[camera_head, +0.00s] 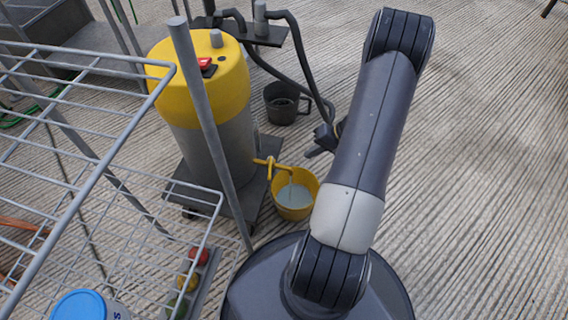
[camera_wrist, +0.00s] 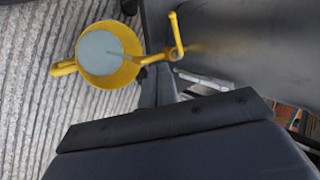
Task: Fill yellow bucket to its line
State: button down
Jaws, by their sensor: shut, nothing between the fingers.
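The yellow bucket (camera_head: 293,213) stands on the floor beside the tank's base, with pale grey-blue liquid inside. In the wrist view the bucket (camera_wrist: 128,70) shows from above, its liquid covering most of the opening. A fill line cannot be made out. A yellow tap (camera_head: 268,165) reaches over the bucket, and a thin stream seems to run from it into the liquid. The tap's lever (camera_wrist: 176,36) shows in the wrist view. My gripper (camera_head: 313,150) is shut and empty, above and to the right of the tap, apart from it and the bucket.
The yellow-topped grey tank (camera_head: 205,95) with a red switch stands on a dark wheeled base. A dark bucket (camera_head: 283,104) and black hoses are behind it. A wire rack (camera_head: 100,160) fills the left. Ribbed floor on the right is clear.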

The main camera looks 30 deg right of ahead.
aim_at(270, 167)
jog(key=shift+w+a+r+b+x, duration=0.2)
jog(key=shift+b+x, duration=0.45)
jog(key=shift+x, duration=1.5)
jog(key=shift+w+a+r+b+x, duration=0.1)
jog(key=shift+a+r+b+x, duration=0.4)
jog(key=shift+x, duration=1.7)
jog(key=shift+w+a+r+b+x, duration=0.15)
jog(key=shift+b+x, duration=0.7)
jog(key=shift+x, duration=1.3)
jog(key=shift+f+b, duration=0.15)
jog(key=shift+b, duration=0.15)
jog(key=a+b, duration=0.1)
jog(key=b, duration=0.1)
jog(key=shift+a+b, duration=0.25)
jog(key=shift+b, duration=0.1)
